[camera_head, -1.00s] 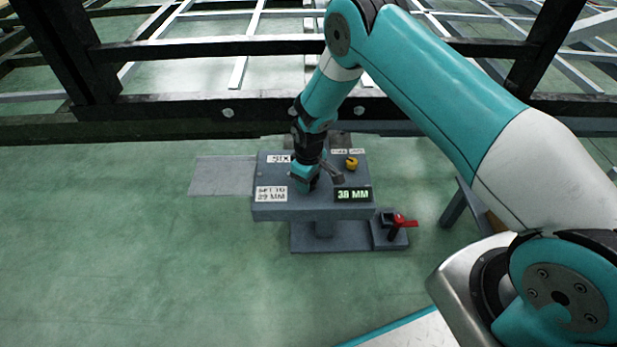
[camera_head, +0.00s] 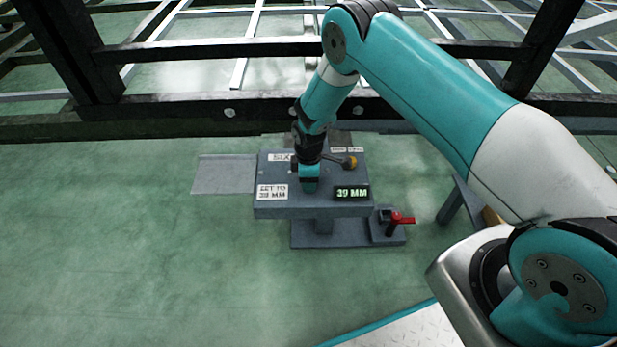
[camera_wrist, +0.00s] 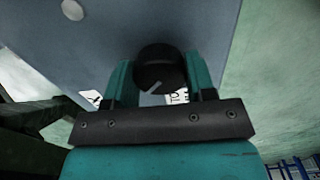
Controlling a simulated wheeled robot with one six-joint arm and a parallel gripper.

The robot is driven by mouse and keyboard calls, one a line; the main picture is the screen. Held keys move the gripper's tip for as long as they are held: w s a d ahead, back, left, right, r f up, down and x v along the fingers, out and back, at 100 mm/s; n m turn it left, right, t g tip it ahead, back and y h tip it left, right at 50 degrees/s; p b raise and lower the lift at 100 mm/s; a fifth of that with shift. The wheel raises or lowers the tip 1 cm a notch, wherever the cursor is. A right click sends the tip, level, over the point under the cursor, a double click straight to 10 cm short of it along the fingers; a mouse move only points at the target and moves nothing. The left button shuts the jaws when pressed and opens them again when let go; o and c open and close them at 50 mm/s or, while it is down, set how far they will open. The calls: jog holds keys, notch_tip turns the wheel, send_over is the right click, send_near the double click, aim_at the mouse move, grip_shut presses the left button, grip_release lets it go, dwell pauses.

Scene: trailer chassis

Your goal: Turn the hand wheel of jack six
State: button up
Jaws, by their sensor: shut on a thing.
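The jack six stand (camera_head: 325,212) is a grey box with a flat top on a pedestal, with a label that seems to read SIX (camera_head: 281,157). My gripper (camera_head: 309,185) points down onto the top. In the wrist view, my gripper (camera_wrist: 158,78) has its two teal fingers either side of a dark round hand wheel hub (camera_wrist: 157,60) with a light line on it, shut on it. The head view hides the hub behind the gripper. The green display (camera_head: 352,193) reads 39 MM. The white label (camera_head: 272,192) appears to read SET TO 39 MM.
A yellow knob (camera_head: 349,162) sits right of my gripper, with a grey bar between them. A red-handled lever (camera_head: 401,219) stands on the base at lower right. The dark chassis beam (camera_head: 180,108) runs behind. Green floor (camera_head: 130,250) is clear at left.

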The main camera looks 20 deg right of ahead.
dwell(0.4)
jog(key=o, duration=0.9)
jog(key=shift+r, duration=0.1)
notch_tip(320, 180, up, 17)
jog(key=p, duration=0.5)
jog(key=shift+r+p, duration=0.15)
jog(key=shift+p, duration=0.25)
